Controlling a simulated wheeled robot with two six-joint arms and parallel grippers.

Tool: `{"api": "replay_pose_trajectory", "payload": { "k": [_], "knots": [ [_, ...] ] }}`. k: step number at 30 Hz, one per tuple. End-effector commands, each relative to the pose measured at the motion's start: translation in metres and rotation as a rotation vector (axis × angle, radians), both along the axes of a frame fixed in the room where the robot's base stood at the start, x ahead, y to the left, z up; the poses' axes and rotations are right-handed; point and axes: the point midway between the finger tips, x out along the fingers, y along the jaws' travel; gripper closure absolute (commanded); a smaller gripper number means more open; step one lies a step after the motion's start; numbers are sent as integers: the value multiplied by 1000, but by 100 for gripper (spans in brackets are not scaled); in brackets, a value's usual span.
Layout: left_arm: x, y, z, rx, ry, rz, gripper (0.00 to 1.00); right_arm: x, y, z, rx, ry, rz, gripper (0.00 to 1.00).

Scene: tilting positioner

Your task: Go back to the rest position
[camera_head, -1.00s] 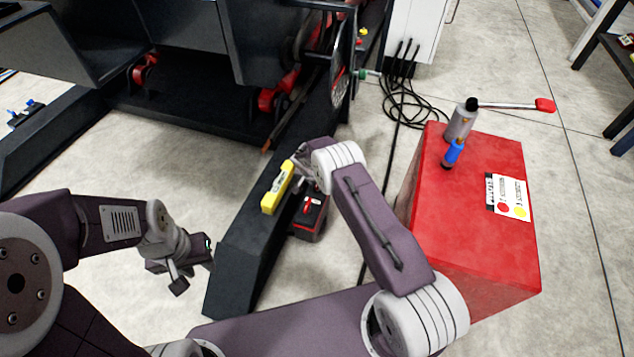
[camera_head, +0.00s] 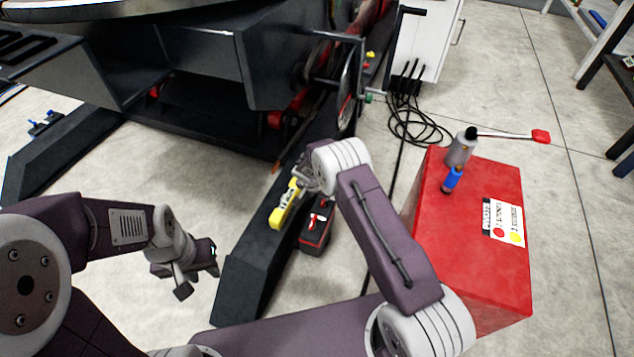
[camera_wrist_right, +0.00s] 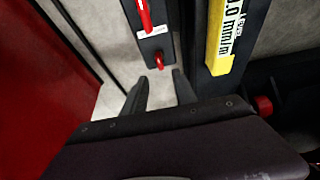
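My left gripper (camera_head: 195,278) hangs over the bare floor at the lower left, empty, with its fingers apart. My right gripper is mostly hidden behind its own wrist in the head view. In the right wrist view its two fingers (camera_wrist_right: 160,88) stand apart with bare floor between them, and nothing is held. The right wrist hangs over a yellow spirit level (camera_head: 286,205) and a dark box with red parts (camera_head: 316,224). In the wrist view the box (camera_wrist_right: 158,42) lies beyond the fingertips and the level (camera_wrist_right: 226,40) to their right.
The large dark positioner (camera_head: 200,95) with a handwheel (camera_head: 347,95) fills the back. Its dark base beam (camera_head: 243,278) runs towards me under the level. A red cabinet (camera_head: 465,240) at right carries a grey bottle (camera_head: 461,147) and a blue-handled tool (camera_head: 453,178). Cables (camera_head: 415,125) lie behind.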

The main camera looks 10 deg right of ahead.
Motion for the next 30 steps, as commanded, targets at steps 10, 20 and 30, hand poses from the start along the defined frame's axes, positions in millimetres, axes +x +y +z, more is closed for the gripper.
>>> {"api": "replay_pose_trajectory", "payload": {
  "k": [10, 20, 30],
  "knots": [
    [0, 0, 9, 0, 0, 0, 66, 23, -6, 45, 12, -68, -20, 66],
    [0, 0, 39, 0, 0, 0, 66, -34, -47, 260, 104, -170, -125, 66],
    [0, 0, 51, 0, 0, 0, 66, -233, -39, 272, 131, 99, 181, 66]
  ]
}}
